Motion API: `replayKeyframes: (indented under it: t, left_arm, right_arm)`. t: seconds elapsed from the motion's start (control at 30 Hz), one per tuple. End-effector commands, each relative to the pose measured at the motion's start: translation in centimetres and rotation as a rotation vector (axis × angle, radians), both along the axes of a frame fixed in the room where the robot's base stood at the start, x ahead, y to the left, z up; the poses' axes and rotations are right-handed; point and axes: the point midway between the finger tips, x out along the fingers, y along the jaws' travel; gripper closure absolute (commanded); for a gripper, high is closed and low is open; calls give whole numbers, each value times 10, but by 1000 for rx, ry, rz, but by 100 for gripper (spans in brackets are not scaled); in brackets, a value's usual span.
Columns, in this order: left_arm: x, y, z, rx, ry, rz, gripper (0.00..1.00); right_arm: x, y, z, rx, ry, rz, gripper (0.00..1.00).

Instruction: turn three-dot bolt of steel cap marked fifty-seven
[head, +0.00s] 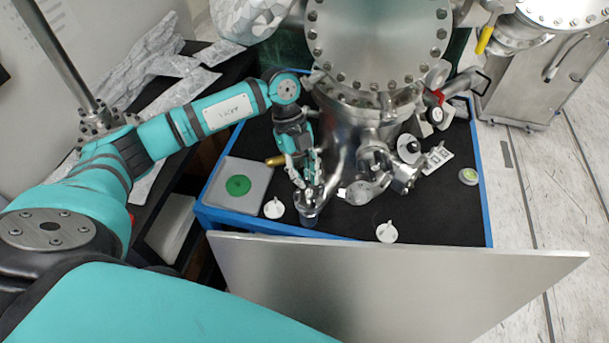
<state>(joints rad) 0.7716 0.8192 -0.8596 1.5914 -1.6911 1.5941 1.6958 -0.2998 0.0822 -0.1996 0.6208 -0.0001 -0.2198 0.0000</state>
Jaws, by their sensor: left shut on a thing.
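A steel cap (309,208) sits low at the front of the big steel vacuum chamber, near the front edge of the black table top. My left gripper (306,186) points down at it, with its fingertips at the cap's upper side. It is shut on a small part there, which the fingers mostly hide. I cannot make out the number fifty-seven or any bolt dots at this size. My right gripper is not in view.
The chamber (370,45) stands close behind the gripper. Small white round parts (274,208) (387,232) lie on the black table top (440,205). A metal panel (400,285) stands in front.

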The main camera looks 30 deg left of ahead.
Motion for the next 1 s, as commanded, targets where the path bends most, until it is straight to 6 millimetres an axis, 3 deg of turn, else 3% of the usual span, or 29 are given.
replayKeyframes:
  t: [0.4, 0.97, 1.0]
  left_arm:
    - [2, 1, 0, 3, -3, -221, 100]
    - [2, 1, 1, 2, -3, -263, 100]
    - [2, 1, 1, 1, -4, -263, 84]
  right_arm:
    - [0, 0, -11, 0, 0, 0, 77]
    - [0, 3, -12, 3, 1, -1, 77]
    - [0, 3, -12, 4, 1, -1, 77]
